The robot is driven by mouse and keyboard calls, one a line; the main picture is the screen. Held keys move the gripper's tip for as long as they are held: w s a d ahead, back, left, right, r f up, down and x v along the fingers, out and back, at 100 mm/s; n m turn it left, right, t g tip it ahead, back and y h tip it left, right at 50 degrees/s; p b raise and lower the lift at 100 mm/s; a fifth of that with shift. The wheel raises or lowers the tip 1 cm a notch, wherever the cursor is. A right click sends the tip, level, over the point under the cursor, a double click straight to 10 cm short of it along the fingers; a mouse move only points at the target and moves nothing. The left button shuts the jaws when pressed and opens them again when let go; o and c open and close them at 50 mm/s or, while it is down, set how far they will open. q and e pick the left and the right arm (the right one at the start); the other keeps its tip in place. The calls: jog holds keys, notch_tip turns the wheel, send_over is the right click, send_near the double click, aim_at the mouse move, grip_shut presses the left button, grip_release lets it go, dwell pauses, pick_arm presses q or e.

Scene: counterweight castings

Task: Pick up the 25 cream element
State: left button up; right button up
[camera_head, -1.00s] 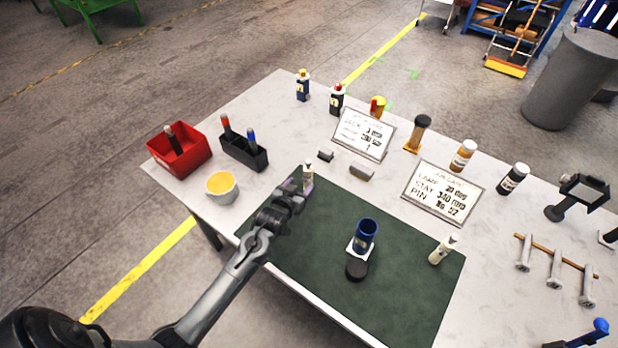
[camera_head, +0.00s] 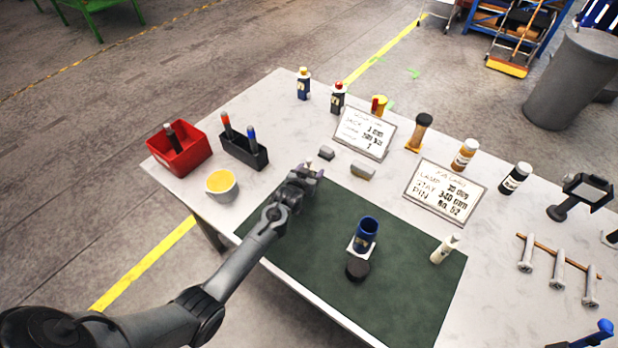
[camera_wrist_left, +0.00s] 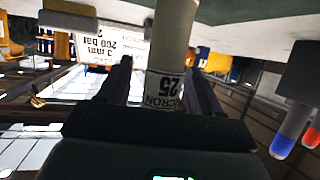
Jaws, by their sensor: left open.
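The 25 cream element (camera_wrist_left: 175,38) appears in the left wrist view as a pale cylinder with a white label reading "25" and "MICRON". My left gripper (camera_head: 312,170) is open at the back left corner of the green mat and mostly hides this element in the head view. In the left wrist view its two fingers (camera_wrist_left: 162,72) lie on either side of the element, with the label between them; contact cannot be told. My right gripper is out of view.
Small grey blocks (camera_head: 362,172) and sign boards (camera_head: 364,132) stand behind the gripper. A yellow-filled bowl (camera_head: 221,185) and a black holder (camera_head: 244,151) are at left.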

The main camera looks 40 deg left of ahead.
pick_arm(q)
jog(key=shift+w+f, duration=0.15)
jog(key=shift+w, duration=0.15)
jog(key=shift+a, duration=0.1)
jog(key=c, duration=1.1)
